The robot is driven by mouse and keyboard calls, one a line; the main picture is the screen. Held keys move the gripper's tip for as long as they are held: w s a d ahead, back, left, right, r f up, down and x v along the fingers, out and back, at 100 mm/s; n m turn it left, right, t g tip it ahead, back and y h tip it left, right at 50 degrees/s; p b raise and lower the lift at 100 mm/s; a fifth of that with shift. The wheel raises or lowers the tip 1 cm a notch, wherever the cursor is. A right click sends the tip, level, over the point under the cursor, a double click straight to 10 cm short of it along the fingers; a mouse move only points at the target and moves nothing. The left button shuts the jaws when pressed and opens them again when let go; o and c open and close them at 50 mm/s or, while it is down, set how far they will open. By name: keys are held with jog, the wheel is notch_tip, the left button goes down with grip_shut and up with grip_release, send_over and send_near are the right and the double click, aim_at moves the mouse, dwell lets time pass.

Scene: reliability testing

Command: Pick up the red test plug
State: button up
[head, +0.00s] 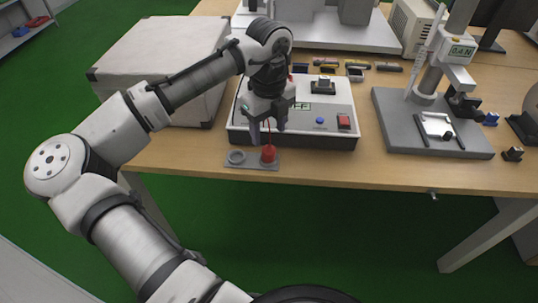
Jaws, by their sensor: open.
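The red test plug (268,154) stands upright in the right-hand position of a small grey holder (252,163) at the table's front edge. A thin red lead rises from its top. The holder's left position shows an empty grey ring (237,156). My gripper (268,124) is open and points down, above and slightly behind the plug as seen here. The fingers appear apart from the plug, with nothing between them except what may be the thin lead. The exact height gap cannot be told from this view.
A white test box (335,105) with switches stands right behind the holder. A force-gauge stand (390,110) is to the right. A large light case (160,65) is at the left. Several small parts (355,68) lie behind the box. The table's front edge (330,171) is close to the holder.

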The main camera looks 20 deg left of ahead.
aim_at(268, 147)
jog(key=shift+a+f, duration=0.1)
jog(key=shift+f, duration=3.25)
jog(key=c, duration=1.1)
jog(key=shift+r, duration=0.1)
